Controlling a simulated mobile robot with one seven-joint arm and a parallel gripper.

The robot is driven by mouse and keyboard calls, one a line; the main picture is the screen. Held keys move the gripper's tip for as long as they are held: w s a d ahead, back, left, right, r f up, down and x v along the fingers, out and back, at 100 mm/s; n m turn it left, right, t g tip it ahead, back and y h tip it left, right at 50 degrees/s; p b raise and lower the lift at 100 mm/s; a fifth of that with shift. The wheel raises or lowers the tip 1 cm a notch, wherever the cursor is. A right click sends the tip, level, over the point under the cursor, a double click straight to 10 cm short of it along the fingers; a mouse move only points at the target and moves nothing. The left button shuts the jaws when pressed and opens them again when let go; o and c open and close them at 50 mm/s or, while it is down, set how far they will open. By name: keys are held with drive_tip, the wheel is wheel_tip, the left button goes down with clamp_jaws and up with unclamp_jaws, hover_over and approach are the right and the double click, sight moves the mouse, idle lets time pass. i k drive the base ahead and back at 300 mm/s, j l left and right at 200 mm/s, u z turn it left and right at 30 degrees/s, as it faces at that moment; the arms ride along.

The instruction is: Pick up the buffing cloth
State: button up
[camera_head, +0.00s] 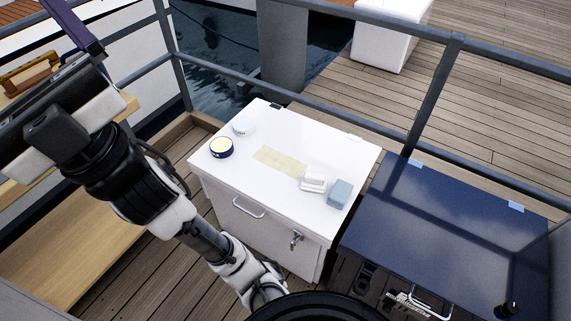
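The buffing cloth seems to be the pale yellow, flat piece (280,160) lying on the white locker top (320,140), near its middle. My arm rises from the bottom edge toward the upper left. Its end part (65,110) is at the left of the view, well left of the locker and apart from the cloth. My fingertips cannot be made out, so I cannot tell whether the gripper is open or shut. Nothing covers the cloth.
A dark blue chest (450,230) stands to the right. Metal railing (345,117) runs behind.

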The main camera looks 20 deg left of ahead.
sight(341, 192)
drive_tip(key=i+l+u, duration=0.1)
drive_tip(key=l+u, duration=0.25)
drive_tip(key=l, duration=0.35)
drive_tip(key=l+u, duration=0.35)
drive_tip(key=l, duration=0.35)
